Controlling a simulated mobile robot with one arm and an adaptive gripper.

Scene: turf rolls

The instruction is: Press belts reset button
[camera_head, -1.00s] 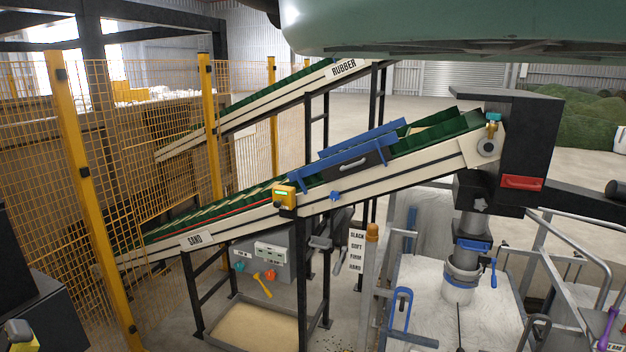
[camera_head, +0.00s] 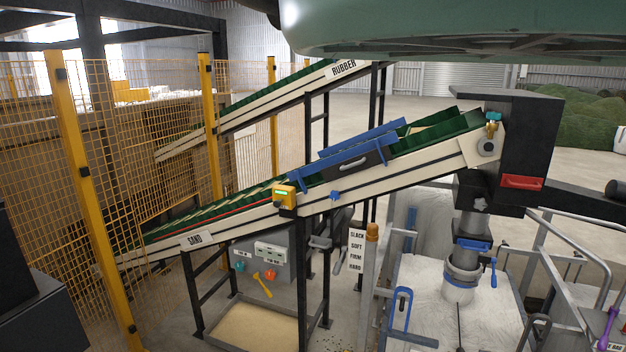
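I cannot make out which control is the belts reset button; no label that says so is readable. A grey control panel (camera_head: 262,245) stands under the sand belt, with a teal knob (camera_head: 240,266), a red knob (camera_head: 270,274), a yellow lever (camera_head: 262,285) and small white labels. A yellow box (camera_head: 284,197) with a small green face is fixed to the side of the sand belt (camera_head: 225,230), where a red cord runs along the belt. My gripper is not in view.
Yellow mesh fencing (camera_head: 140,190) stands at the left. A rubber belt (camera_head: 270,105) rises behind. A sand tray (camera_head: 255,327) lies below the panel. A dark block (camera_head: 45,318) fills the lower left corner. A post (camera_head: 367,280) and metal rails (camera_head: 560,270) stand at the right.

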